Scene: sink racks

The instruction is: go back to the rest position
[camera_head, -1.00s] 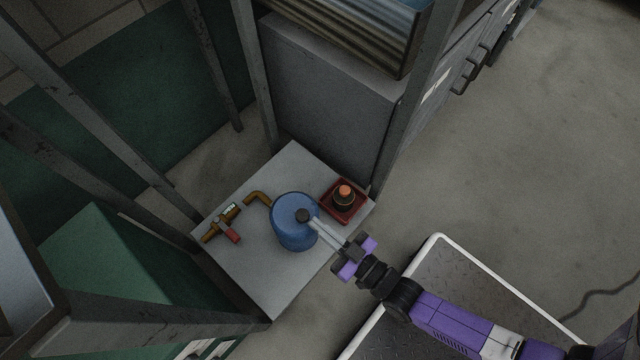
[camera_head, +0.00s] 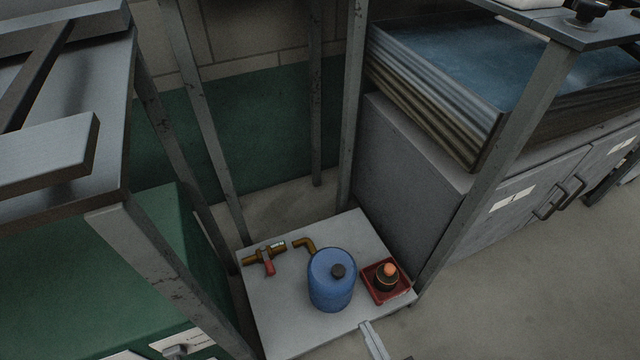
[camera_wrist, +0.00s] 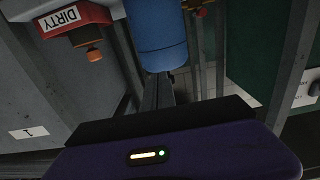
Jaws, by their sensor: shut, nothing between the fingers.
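My gripper (camera_head: 367,326) shows only as pale finger tips at the bottom edge of the head view. In the wrist view its dark fingers (camera_wrist: 158,88) are together with nothing between them. The canister also shows ahead of the fingers in the wrist view (camera_wrist: 156,38). The rest of my arm is out of the head view.
A red tray (camera_head: 403,292) holds a dark item with an orange top (camera_head: 388,270). A brass valve with a red handle (camera_head: 266,259) and a brass elbow (camera_head: 305,244) lie behind the canister. Metal posts and a grey cabinet (camera_head: 410,185) enclose the platform; floor at right is clear.

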